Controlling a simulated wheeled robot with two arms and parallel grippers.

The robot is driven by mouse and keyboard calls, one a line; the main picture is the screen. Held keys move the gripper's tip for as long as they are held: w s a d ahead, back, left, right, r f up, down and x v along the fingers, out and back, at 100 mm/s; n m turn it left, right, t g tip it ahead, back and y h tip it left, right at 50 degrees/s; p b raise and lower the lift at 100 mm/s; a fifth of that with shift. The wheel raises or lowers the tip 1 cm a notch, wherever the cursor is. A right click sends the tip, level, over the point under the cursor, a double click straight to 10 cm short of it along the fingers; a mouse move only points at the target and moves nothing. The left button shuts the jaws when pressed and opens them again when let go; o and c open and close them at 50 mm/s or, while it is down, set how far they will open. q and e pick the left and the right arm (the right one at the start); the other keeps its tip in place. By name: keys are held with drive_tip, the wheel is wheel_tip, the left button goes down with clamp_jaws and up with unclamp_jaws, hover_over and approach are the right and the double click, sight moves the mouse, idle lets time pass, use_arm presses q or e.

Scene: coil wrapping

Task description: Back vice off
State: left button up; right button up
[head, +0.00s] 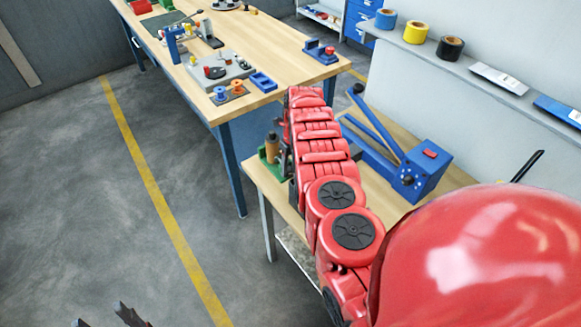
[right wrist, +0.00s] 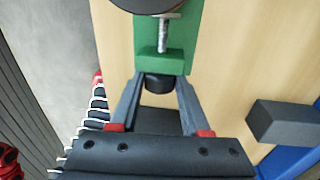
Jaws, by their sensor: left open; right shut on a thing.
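The green vice (right wrist: 174,66) stands near the edge of the small wooden table, with a metal screw (right wrist: 163,36) on top and a dark round knob (right wrist: 158,82) at its near end. My right gripper (right wrist: 160,90) is shut on the knob, one finger on each side. In the head view the vice (head: 267,157) shows left of my red right arm, with a brown cylinder (head: 272,146) above it; the arm hides much of the right gripper. My left gripper (head: 103,317) is open and empty at the bottom left edge, over the floor, far from the vice.
A blue machine with a lever (head: 425,171) stands right of my arm on the small table (head: 262,185). A dark grey block (right wrist: 280,122) lies right of the gripper. A long workbench (head: 285,50) with tools stands behind. A shelf (head: 470,65) holds tape rolls.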

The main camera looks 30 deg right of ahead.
clamp_jaws()
drive_tip(key=p, duration=0.2)
drive_tip(key=h+p, duration=0.1)
drive_tip(key=p, duration=0.1)
drive_tip(key=shift+s+a+r+h, duration=0.1)
drive_tip(key=shift+a+r+h, duration=0.2)
drive_tip(key=shift+a+r, duration=0.1)
drive_tip(key=shift+f+h+p, duration=0.3)
drive_tip(key=shift+h+p, duration=0.3)
drive_tip(key=shift+h, duration=0.1)
drive_tip(key=shift+f+h, duration=0.1)
drive_tip(key=shift+h, duration=0.5)
drive_tip(key=o, duration=1)
unclamp_jaws()
drive_tip(key=b+v, duration=0.5)
drive_tip(key=v, duration=1.2)
drive_tip(key=shift+s, duration=0.1)
